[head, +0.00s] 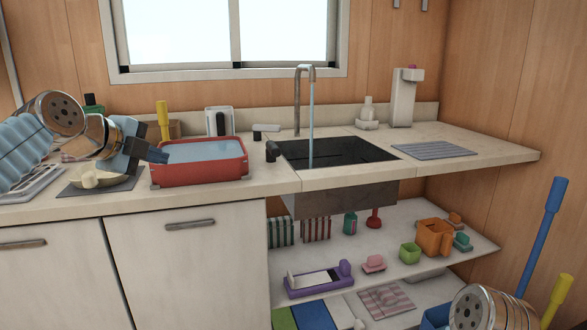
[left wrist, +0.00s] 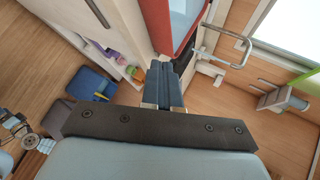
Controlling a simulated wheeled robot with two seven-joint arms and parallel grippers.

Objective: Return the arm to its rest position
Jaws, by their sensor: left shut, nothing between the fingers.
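My left arm comes in from the left in the head view, above the left part of the counter. Its gripper (head: 157,155) is shut and empty, with its tips close to the left end of a red basin (head: 200,173) of water. I cannot tell whether the tips touch the basin. In the left wrist view the two dark fingers (left wrist: 163,80) lie together with nothing between them, and the red basin (left wrist: 190,20) shows beyond them. Part of my right arm shows at the lower right of the head view, but its gripper is out of the picture.
A sink (head: 335,152) with a running faucet (head: 298,100) is right of the basin. A soap dispenser (head: 403,98) and a grey mat (head: 433,150) are at the right. The lower shelf (head: 330,262) holds several items.

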